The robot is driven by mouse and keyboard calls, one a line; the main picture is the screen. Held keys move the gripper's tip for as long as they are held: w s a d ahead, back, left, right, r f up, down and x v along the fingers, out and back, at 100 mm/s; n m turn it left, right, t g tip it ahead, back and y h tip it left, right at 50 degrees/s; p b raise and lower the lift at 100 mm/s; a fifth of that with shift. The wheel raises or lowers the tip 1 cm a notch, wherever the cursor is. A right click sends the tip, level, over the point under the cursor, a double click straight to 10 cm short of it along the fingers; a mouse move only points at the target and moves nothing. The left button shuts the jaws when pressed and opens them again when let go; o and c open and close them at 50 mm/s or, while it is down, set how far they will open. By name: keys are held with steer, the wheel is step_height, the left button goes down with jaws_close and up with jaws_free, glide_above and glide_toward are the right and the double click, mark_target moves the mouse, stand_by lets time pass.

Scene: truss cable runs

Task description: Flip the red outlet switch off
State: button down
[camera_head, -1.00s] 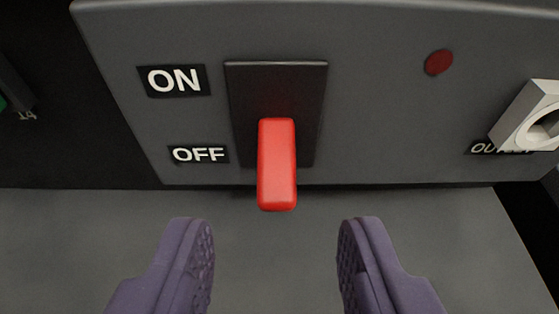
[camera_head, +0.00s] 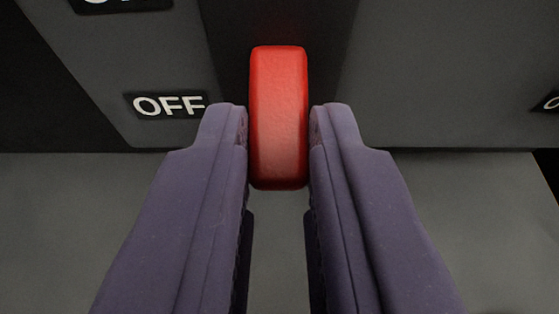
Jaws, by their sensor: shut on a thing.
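The red switch lever (camera_head: 279,115) sticks out from a black plate (camera_head: 345,40) on a dark grey panel. The lever points down and out toward me, beside the OFF label (camera_head: 168,105). The ON label shows only in part at the top left. My gripper (camera_head: 279,130) is shut on the lever, with one purple finger against each side of it. The far ends of the fingers sit at about the lever's middle. The lever's base on the plate is at the top of the view.
The grey panel face (camera_head: 440,70) extends to both sides of the switch. A grey surface (camera_head: 450,210) lies below the panel's lower edge. Part of another label (camera_head: 550,102) shows at the right edge.

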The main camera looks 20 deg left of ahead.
steer(key=shift+f+t+b, duration=0.3)
steer(key=shift+t+b, duration=0.2)
steer(key=c, duration=1)
jaws_free()
steer(key=shift+c, duration=0.2)
steer(key=p+v, duration=0.3)
steer(key=v, duration=0.4)
steer(key=shift+s+d, duration=0.2)
steer(key=shift+s, duration=0.1)
